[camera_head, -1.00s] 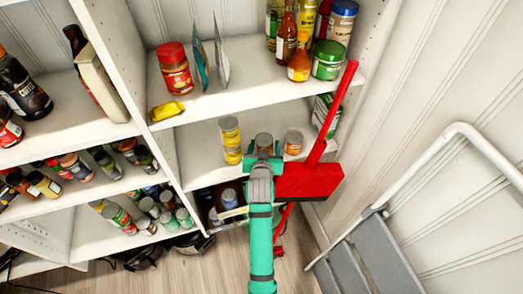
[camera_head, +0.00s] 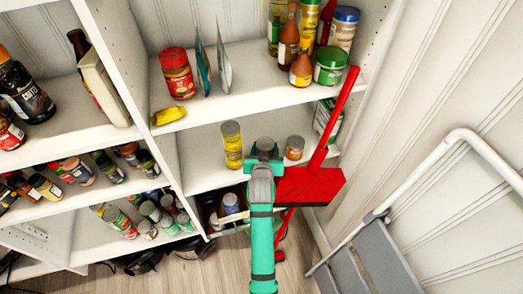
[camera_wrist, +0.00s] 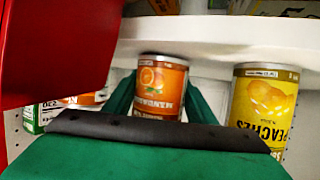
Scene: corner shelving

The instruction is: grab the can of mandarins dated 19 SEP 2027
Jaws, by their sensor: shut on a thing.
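My gripper (camera_wrist: 158,100) is shut on an orange can of mandarins (camera_wrist: 160,78), with a green finger on each side of it in the wrist view. The can looks upside down there, and any date on it is too small to read. In the head view my green gripper (camera_head: 264,155) reaches into the middle shelf, and the top of the held can (camera_head: 265,144) shows just beyond it. Another small can with an orange label (camera_head: 295,148) stands on that shelf to the right; its date cannot be read.
Stacked yellow cans (camera_head: 232,145) stand left of my gripper; a peaches can (camera_wrist: 264,105) shows close by in the wrist view. A red broom or dustpan (camera_head: 312,184) leans close on the right. A folded step ladder (camera_head: 370,255) stands at right. The shelf above overhangs.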

